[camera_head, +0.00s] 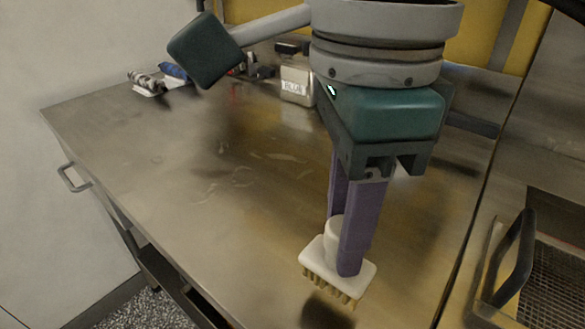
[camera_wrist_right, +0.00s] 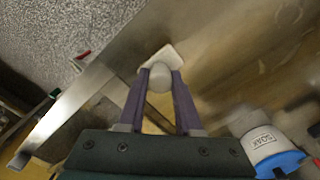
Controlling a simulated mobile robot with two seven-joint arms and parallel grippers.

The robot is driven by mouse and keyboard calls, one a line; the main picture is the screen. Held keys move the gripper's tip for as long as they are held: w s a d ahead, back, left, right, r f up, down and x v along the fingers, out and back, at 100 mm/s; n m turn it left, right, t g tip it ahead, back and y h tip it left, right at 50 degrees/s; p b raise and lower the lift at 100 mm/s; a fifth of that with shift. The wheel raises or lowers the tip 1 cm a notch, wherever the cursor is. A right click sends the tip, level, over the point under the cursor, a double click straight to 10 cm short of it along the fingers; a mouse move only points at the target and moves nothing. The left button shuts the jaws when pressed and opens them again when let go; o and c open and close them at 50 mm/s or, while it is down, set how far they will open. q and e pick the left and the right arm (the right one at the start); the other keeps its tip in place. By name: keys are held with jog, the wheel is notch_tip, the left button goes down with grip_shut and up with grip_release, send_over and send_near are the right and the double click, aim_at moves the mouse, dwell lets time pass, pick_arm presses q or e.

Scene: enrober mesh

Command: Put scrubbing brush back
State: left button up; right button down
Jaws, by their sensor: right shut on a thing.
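The scrubbing brush (camera_head: 336,265) has a white block, a rounded white knob and tan bristles that point down. My right gripper (camera_head: 342,250) is shut on its knob, with one purple finger on each side. The brush is held above the metal table (camera_head: 225,200), near its front edge, with a dark shadow below it. In the right wrist view the brush (camera_wrist_right: 172,55) shows between the fingertips (camera_wrist_right: 160,78), its round knob facing the camera. My left gripper is in neither view.
Small items (camera_head: 148,84) lie at the back left. A wire mesh tray with a black handle (camera_head: 512,258) is at the right. The table's left half is mostly clear.

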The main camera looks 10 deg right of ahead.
jog(key=shift+f, duration=1.7)
jog(key=shift+f, duration=0.2)
jog(key=c, duration=0.6)
grip_release()
jog(key=shift+r, duration=0.2)
notch_tip(320, 180, up, 12)
jog(key=shift+r, duration=0.1)
